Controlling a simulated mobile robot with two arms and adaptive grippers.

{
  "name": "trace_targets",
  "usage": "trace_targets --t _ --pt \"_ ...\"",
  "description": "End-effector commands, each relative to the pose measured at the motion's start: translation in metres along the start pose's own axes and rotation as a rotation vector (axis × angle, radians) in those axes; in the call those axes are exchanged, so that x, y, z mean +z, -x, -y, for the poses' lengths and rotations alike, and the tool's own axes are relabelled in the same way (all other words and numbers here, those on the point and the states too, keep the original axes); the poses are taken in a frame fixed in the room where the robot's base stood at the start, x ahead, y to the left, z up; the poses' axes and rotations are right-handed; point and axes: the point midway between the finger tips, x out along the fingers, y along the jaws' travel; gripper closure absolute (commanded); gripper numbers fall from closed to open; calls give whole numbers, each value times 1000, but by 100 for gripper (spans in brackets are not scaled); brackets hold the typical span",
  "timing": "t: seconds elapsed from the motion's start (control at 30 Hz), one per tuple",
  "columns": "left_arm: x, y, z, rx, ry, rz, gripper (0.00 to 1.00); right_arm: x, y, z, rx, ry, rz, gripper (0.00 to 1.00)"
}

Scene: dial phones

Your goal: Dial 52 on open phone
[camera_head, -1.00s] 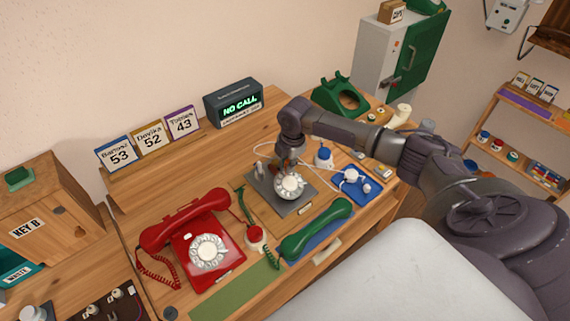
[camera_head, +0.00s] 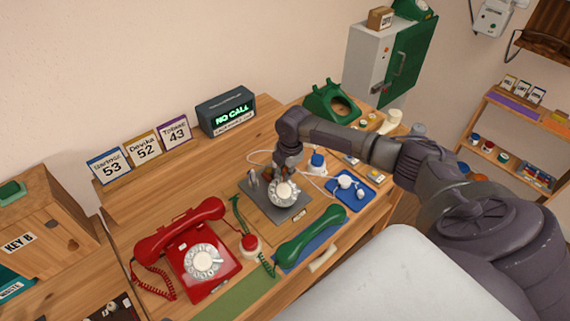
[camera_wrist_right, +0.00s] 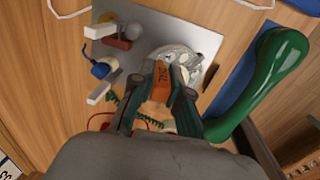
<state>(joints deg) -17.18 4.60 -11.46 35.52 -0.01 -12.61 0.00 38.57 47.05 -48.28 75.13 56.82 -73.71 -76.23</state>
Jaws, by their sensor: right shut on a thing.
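The open phone's dial (camera_head: 284,192) is white and round and sits on a grey plate (camera_head: 262,206) on the desk. In the right wrist view the dial (camera_wrist_right: 178,60) is partly hidden by my gripper. My right gripper (camera_head: 285,175) is at the dial's back edge. In the right wrist view, my right gripper (camera_wrist_right: 160,95) is shut on an orange piece (camera_wrist_right: 160,80) with dark lettering, its tip over the dial. Whether it touches a finger hole is hidden. A green handset (camera_head: 312,236) lies right of the plate. My left gripper is not in view.
A red phone (camera_head: 187,245) stands left. A red-topped button (camera_head: 250,243) and a coiled green cord lie between it and the plate. Cards reading 53, 52 (camera_head: 143,149) and 43 stand behind, beside a "NO CALL" display (camera_head: 228,110). A green phone body (camera_head: 330,101) is at the back.

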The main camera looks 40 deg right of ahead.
Motion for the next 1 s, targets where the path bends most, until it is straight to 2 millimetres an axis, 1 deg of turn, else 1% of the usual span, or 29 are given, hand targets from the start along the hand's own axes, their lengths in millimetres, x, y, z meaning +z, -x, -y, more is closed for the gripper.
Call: trace_targets --t 0.3,0.6,0.87,1.0 --pt "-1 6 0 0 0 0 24 8 -2 9 -2 -1 1 100" --pt "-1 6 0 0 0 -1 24 8 -2 9 -2 -1 1 100" --pt "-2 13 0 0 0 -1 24 12 -4 19 -2 -1 1 100" --pt "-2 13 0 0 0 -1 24 13 -6 20 -1 -1 1 100"
